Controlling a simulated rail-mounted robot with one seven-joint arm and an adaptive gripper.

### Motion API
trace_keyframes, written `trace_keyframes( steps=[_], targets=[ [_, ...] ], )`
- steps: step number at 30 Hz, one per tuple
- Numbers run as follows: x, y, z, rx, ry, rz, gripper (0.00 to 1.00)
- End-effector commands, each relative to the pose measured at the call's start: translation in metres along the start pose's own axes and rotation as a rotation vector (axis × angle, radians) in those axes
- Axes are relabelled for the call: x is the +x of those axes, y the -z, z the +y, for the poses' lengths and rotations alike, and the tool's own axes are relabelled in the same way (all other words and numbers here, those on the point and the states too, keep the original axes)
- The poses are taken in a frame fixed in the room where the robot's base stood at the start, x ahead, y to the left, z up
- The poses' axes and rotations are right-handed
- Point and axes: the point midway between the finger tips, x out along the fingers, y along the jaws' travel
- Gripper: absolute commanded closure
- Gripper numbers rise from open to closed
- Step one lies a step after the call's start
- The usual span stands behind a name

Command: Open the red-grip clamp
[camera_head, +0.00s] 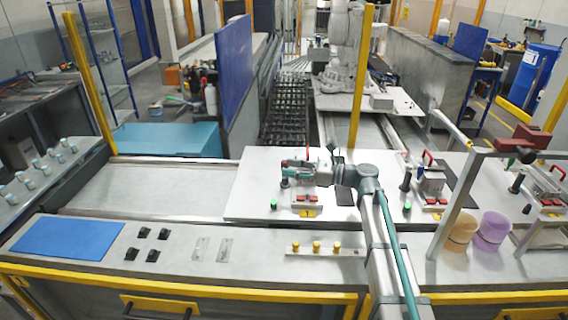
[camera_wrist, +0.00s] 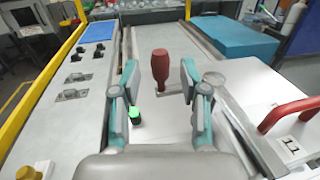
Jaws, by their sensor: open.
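The clamp's upright red grip (camera_wrist: 160,68) stands between the two fingers of my gripper (camera_wrist: 158,85) in the wrist view. A gap shows on both sides of the grip, so the fingers are open and not pressed on it. In the head view my gripper (camera_head: 296,168) is low over the left part of the metal table, pointing left. A small red part of the grip (camera_head: 284,163) shows at its fingertips there. The clamp's lower mechanism is largely hidden by my gripper.
A red bar handle (camera_wrist: 290,115) stands to the right in the wrist view. A green button (camera_wrist: 134,111) is near the left finger. A fixture with red pads (camera_head: 306,199) lies in front of my gripper. Yellow knobs (camera_head: 316,247) and a blue mat (camera_head: 68,239) lie on the front bench.

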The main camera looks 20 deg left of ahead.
Motion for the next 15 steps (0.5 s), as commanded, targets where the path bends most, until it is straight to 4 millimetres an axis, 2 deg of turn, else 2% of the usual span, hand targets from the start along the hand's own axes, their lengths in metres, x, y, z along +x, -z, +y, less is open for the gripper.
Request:
trace_keyframes(
  steps=[3, 6, 15],
  targets=[
    [0.016, -0.002, -0.001, 0.001, 0.000, 0.000, 0.56],
    [0.023, -0.001, 0.000, 0.001, 0.000, 0.000, 0.56],
    [0.028, 0.000, -0.001, 0.000, 0.002, 0.000, 0.56]
  ],
)
